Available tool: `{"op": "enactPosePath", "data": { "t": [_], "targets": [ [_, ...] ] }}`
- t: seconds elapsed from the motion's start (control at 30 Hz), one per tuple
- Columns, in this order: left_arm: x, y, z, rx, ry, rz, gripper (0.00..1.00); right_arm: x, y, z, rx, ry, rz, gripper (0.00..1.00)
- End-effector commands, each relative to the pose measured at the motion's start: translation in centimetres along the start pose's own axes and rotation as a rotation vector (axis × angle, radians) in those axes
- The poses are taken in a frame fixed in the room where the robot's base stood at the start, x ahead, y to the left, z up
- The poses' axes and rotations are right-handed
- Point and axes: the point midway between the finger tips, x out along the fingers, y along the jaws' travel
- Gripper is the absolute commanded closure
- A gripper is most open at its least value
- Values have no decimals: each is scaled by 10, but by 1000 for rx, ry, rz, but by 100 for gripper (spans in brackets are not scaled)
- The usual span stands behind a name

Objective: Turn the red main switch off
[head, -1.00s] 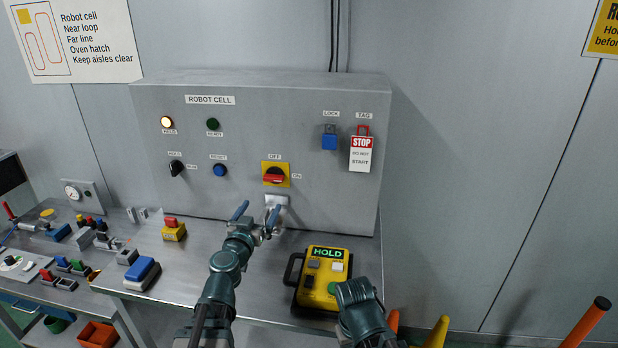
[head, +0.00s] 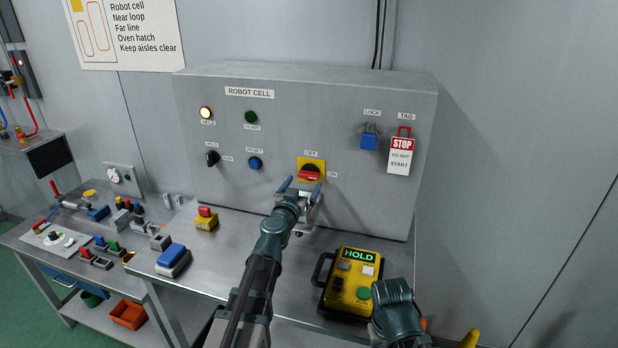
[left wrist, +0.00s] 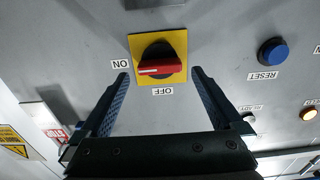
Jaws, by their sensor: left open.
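The red main switch (head: 310,174) is a red rotary handle on a yellow plate on the front of the grey ROBOT CELL cabinet. In the left wrist view, which is upside down, the red handle (left wrist: 158,69) lies level, its white mark toward the ON label (left wrist: 120,63). The OFF label (left wrist: 162,91) is a quarter turn away. My left gripper (head: 302,186) is open in front of the switch, its fingers on either side of the plate in the left wrist view. I see no contact. Part of my right arm shows at lower right, but not its fingers.
A blue padlock (head: 369,138) and a red STOP tag (head: 401,153) hang right of the switch. A yellow HOLD pendant (head: 349,282) lies on the bench below.

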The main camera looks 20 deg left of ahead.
Motion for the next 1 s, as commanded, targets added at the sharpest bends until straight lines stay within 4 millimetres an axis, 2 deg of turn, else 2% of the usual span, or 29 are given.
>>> {"op": "enactPosePath", "data": {
  "t": [0.03,0.2,0.53,0.93,1.0],
  "targets": [
    [12,-1,0,0,0,0,0,0,0,0,0,0,0,100],
    [28,-1,0,0,0,-2,0,0,0,0,0,0,0,100],
    [30,-1,0,0,0,-3,2,0,0,0,0,0,0,100],
    [30,-1,0,0,0,-3,74,0,0,0,0,0,0,100],
    [30,-1,0,0,0,-2,76,0,0,0,0,0,0,100]
  ]
}}
